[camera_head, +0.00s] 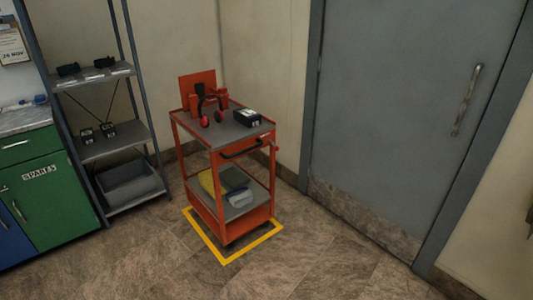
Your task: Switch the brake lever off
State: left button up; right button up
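An orange trolley (214,147) with a grey top stands in the corner, inside a yellow floor outline (241,250). A black push handle (240,152) runs along its near right side. A small red-orange part (269,142) sticks out at the right end near the handle; it may be the brake lever, but I cannot tell its position. On the top, a black two-pronged item with red ends (219,115) sits by an upright orange plate (196,86). The wheels are mostly hidden in shadow. Neither gripper is in view.
A grey shelf rack (114,141) and green cabinet (47,200) stand left. A closed grey door (405,100) is right. The floor in front is clear.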

aim_at(276, 148)
jog(key=i+j+z, duration=0.1)
jog(key=i, duration=0.45)
jog(key=i+j+z, duration=0.1)
jog(key=i, duration=0.5)
jog(key=j, duration=0.15)
